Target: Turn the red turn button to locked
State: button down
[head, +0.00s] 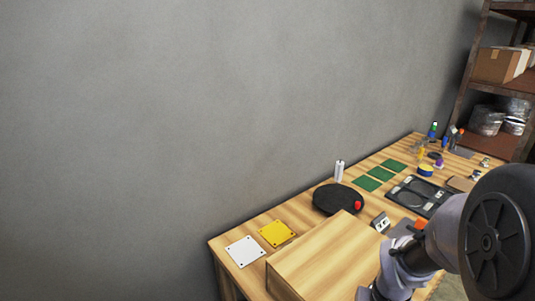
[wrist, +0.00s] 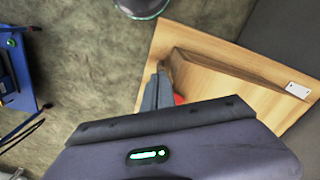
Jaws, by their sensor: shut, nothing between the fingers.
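In the wrist view, my gripper (wrist: 158,78) is shut and empty, its grey fingers close together over the wooden surface. A small red part (wrist: 180,99) shows just right of the fingers, mostly hidden by my gripper's body. It may be the red turn button, but its shape and setting cannot be told. I cannot tell whether the fingers touch it. In the head view, a red piece (head: 358,205) is at the right edge of a black round disc (head: 327,198) on the table. My fingertips cannot be made out there.
A wooden box (head: 325,255) stands on the table's near side. White (head: 245,252) and yellow (head: 276,234) plates lie at its left corner. Green sheets (head: 366,183), a dark tray (head: 420,195) and small items lie farther along. A blue frame (wrist: 20,85) stands on the floor.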

jog(key=shift+w, duration=0.1)
dwell(0.5)
jog(key=shift+d+r, duration=0.1)
jog(key=shift+d, duration=0.4)
jog(key=shift+s, duration=0.2)
notch_tip(320, 180, up, 6)
jog(key=p, duration=0.5)
jog(key=s+a+r+t+y+b, duration=0.1)
jog(key=s+a+r+t+b, duration=0.2)
jog(key=a, duration=0.4)
jog(key=s+a+r+t+y+b, duration=0.1)
jog(key=s+a+r+t+b, duration=0.1)
jog(key=s+a+r+b, duration=0.2)
jog(key=s+a+b, duration=0.1)
jog(key=a+b, duration=0.2)
jog(key=b, duration=0.1)
jog(key=shift+s+r+t, duration=0.3)
jog(key=shift+t, duration=0.1)
